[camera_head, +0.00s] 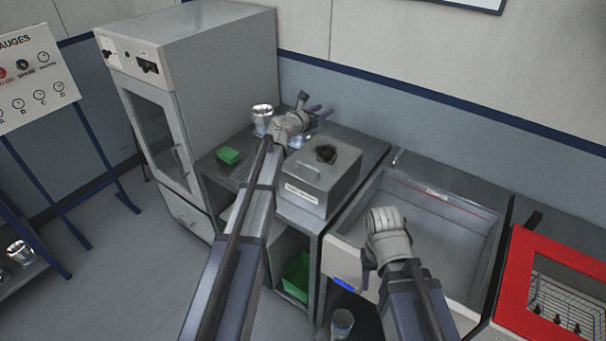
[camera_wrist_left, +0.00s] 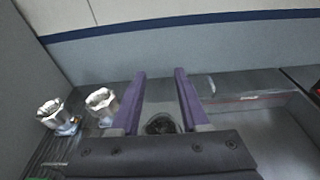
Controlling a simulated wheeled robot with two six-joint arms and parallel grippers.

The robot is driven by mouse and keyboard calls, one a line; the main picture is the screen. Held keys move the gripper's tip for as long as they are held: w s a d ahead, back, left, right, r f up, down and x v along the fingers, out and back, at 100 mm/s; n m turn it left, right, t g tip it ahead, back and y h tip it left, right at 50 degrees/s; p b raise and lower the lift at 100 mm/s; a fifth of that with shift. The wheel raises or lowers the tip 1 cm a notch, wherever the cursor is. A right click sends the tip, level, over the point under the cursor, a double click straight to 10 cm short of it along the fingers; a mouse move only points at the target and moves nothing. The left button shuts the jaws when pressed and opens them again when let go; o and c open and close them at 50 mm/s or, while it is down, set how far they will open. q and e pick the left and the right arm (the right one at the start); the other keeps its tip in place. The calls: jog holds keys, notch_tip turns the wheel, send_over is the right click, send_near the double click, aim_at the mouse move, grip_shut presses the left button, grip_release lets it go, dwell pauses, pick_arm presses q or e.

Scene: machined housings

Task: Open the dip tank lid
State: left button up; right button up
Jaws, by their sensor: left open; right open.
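The dip tank (camera_head: 303,195) looks like a grey labelled box on the counter. Its grey lid (camera_head: 345,165) lies flat on top, with a bar handle and a dark round patch (camera_head: 326,153) whose nature I cannot tell. My left gripper (camera_head: 316,112) is open and empty, above the counter behind the tank. In the left wrist view its purple fingers (camera_wrist_left: 160,82) stand apart, with a dark round thing (camera_wrist_left: 160,125) showing lower between them. My right gripper (camera_head: 366,272) is open, low in front of the large basin; its fingers are mostly hidden by its wrist.
Shiny metal housings (camera_head: 262,117) stand behind the tank; two show in the left wrist view (camera_wrist_left: 102,102). A grey cabinet (camera_head: 215,90) is left, beside a green tray (camera_head: 229,156). A large open basin (camera_head: 455,240) and a red-framed unit (camera_head: 515,275) are right.

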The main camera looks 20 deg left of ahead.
pick_arm(q)
jog(key=s+a+f+b, duration=0.1)
jog(key=s+f+b, duration=0.3)
jog(key=t+h+b, duration=0.1)
jog(key=t+b, duration=0.2)
jog(key=b, duration=1.5)
send_over(303, 179)
notch_tip(303, 179, down, 13)
jog(key=shift+w+f, duration=0.15)
jog(key=shift+f+b, duration=0.2)
jog(key=shift+b, duration=0.3)
jog(key=shift+r, duration=0.2)
notch_tip(303, 179, up, 8)
jog(key=s+p, duration=0.1)
jog(key=p, duration=0.7)
jog(key=shift+s+a+r+p, duration=0.25)
jog(key=shift+s+a+p, duration=0.1)
jog(key=shift+s+p, duration=0.05)
